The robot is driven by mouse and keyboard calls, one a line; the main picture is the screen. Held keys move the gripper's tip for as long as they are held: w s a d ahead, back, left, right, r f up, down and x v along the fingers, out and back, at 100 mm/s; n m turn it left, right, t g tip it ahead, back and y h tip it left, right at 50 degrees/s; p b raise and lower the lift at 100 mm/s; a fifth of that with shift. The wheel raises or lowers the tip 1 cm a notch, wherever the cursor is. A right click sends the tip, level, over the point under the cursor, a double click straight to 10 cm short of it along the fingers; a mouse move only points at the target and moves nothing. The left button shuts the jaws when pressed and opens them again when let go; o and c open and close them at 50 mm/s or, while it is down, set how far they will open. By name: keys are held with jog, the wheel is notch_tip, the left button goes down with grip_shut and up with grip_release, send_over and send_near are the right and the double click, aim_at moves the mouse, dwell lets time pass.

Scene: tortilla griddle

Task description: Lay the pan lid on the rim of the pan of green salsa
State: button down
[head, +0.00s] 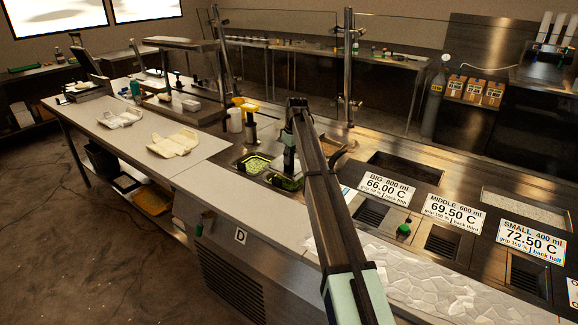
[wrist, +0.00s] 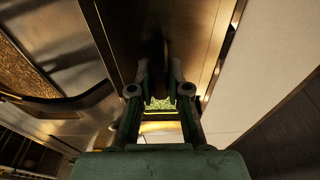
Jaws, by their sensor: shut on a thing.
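My gripper (wrist: 162,72) points down over the counter wells and is shut. A dark flat metal plate (wrist: 135,25), which looks like the pan lid, lies at and beyond its fingertips; the grip point itself is hard to see. A strip of green salsa (wrist: 160,103) shows between the fingers, with bright metal edge below it. In the head view my gripper (head: 290,163) is right above the nearer green-filled pan (head: 287,183), hiding part of it. The lid cannot be made out clearly there, nor whether it touches the rim.
Another green-filled pan (head: 257,163) sits just left. White bottles (head: 234,121) stand behind it. Signs (head: 388,188) and dark wells lie to the right. The pale counter front (head: 225,180) is clear. A brown-filled opening (wrist: 22,70) shows left in the wrist view.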

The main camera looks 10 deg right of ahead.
aim_at(289, 167)
jog(key=shift+f+p, duration=0.45)
jog(key=shift+f, duration=1.6)
jog(key=shift+f, duration=0.2)
jog(key=c, duration=1.1)
grip_release()
jog(key=shift+c, duration=0.2)
jog(key=shift+r, duration=0.1)
jog(key=r, duration=0.4)
jog(key=s+d+r+b, duration=0.1)
jog(key=r, duration=0.3)
jog(key=r+b, duration=0.1)
jog(key=r, duration=0.3)
jog(key=shift+s+d, duration=0.15)
